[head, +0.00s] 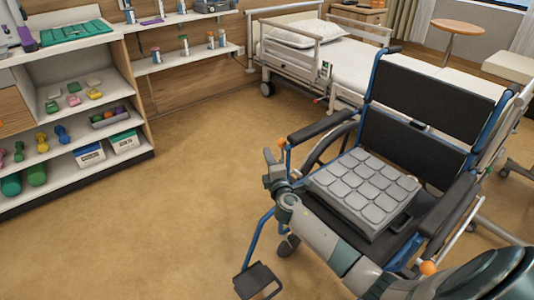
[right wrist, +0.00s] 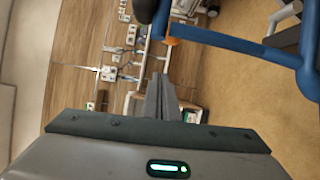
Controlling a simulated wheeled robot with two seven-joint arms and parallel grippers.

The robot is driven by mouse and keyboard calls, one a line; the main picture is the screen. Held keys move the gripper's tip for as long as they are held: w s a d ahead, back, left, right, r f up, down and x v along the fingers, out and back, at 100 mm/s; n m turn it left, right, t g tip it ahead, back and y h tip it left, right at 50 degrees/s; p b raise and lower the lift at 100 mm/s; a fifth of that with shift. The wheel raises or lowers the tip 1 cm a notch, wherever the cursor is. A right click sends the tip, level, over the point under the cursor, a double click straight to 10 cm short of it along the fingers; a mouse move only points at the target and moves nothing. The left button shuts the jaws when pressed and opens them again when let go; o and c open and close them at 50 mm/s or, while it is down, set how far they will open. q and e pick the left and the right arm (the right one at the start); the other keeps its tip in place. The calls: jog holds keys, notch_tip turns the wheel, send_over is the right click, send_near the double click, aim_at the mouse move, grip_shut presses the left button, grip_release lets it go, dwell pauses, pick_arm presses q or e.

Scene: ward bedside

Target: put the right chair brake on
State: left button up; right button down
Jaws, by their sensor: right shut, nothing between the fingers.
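The wheelchair (head: 432,95) has a blue frame and black back and faces me. An orange brake knob (head: 283,143) is on its picture-left side, by the front of the armrest. A second orange knob (head: 428,268) is on the picture-right side. My right gripper (head: 268,156) is shut and empty, just left of the first knob. In the right wrist view its fingers (right wrist: 160,98) are together, with an orange part (right wrist: 173,41) on the blue frame (right wrist: 240,45) beyond them. I cannot tell whether they touch. The knob's lower lever is hidden. My left gripper is not in view.
A grey padded cushion (head: 365,185) lies on the chair seat, behind my right forearm. A footplate (head: 258,281) sticks out low in front. A bed (head: 345,60) stands behind, and shelves (head: 75,95) stand at the left. The floor between is clear.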

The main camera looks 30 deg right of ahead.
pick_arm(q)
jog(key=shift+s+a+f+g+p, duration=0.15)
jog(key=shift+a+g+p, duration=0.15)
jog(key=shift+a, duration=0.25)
pick_arm(e)
jog(key=v, duration=0.8)
jog(key=shift+r, duration=0.3)
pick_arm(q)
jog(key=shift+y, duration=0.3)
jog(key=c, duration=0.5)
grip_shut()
pick_arm(e)
jog(key=s+a+f+m+g+y, duration=0.1)
jog(key=s+a+f+m+g, duration=0.25)
jog(key=s+f, duration=0.45)
jog(key=s+a+f+m+g+y, duration=0.1)
jog(key=s+a+f+m+g, duration=0.2)
jog(key=s+a+f+m, duration=0.5)
jog(key=s+a+g+y, duration=0.1)
jog(key=s+a, duration=0.2)
jog(key=s, duration=0.4)
jog(key=s+a+f+m+g+y, duration=0.1)
jog(key=s+a+g+y, duration=0.1)
jog(key=s+a, duration=0.2)
jog(key=s+a+g+y, duration=0.2)
jog(key=s+a, duration=0.2)
jog(key=s, duration=0.7)
jog(key=shift+a+f, duration=0.15)
